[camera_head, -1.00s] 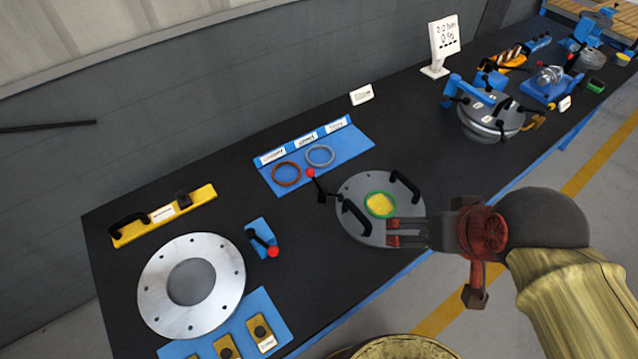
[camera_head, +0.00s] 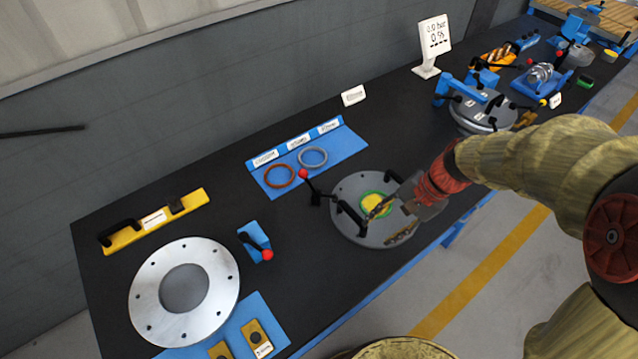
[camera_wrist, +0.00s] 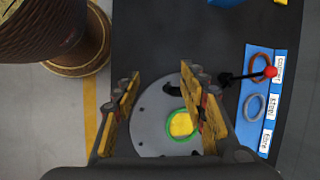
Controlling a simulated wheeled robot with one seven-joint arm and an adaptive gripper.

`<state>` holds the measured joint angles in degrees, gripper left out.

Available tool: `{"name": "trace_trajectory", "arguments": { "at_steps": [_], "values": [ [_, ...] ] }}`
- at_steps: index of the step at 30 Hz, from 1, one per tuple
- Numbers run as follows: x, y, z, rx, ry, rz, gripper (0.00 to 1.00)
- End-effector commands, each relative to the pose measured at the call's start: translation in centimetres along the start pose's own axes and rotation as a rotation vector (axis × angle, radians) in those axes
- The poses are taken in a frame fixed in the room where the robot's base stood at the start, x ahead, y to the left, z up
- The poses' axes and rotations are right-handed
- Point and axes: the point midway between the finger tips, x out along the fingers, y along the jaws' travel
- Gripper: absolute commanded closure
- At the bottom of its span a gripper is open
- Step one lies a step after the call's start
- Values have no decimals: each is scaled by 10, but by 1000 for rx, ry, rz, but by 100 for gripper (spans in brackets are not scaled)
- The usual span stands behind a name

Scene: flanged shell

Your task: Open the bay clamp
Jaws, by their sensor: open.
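A grey round flanged plate (camera_head: 348,224) lies on the bench with a green ring (camera_head: 362,198) around a yellow centre and black handles. At its left edge stands a black toggle clamp with a red knob (camera_head: 303,174), its lever tilted up. The same red knob (camera_wrist: 270,71) shows at the right in the wrist view. A second clamp, with a blue base and red knob (camera_head: 267,255), sits beside the silver flange. I cannot tell which one is the bay clamp. My gripper (camera_head: 389,220) is open and empty above the grey plate, its fingers hiding part of it.
A blue seal holder (camera_head: 345,146) with a brown and a grey ring lies behind the plate. The silver flange (camera_head: 214,258) and a yellow bar (camera_head: 190,203) are at left. A clamped vessel (camera_head: 482,121) and a display sign (camera_head: 433,45) stand at right. Black bench is clear between.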

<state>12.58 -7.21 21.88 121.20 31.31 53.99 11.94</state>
Motion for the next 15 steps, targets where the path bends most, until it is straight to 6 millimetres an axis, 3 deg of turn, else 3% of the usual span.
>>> {"name": "trace_trajectory", "arguments": {
  "at_steps": [3,8,11,15],
  "values": [
    [31,-22,-24,247,-95,-86,66],
    [57,-67,-59,607,-217,-228,76],
    [53,-100,-76,782,-275,-317,81],
    [32,-136,-90,957,-340,-415,89]
  ]
}}
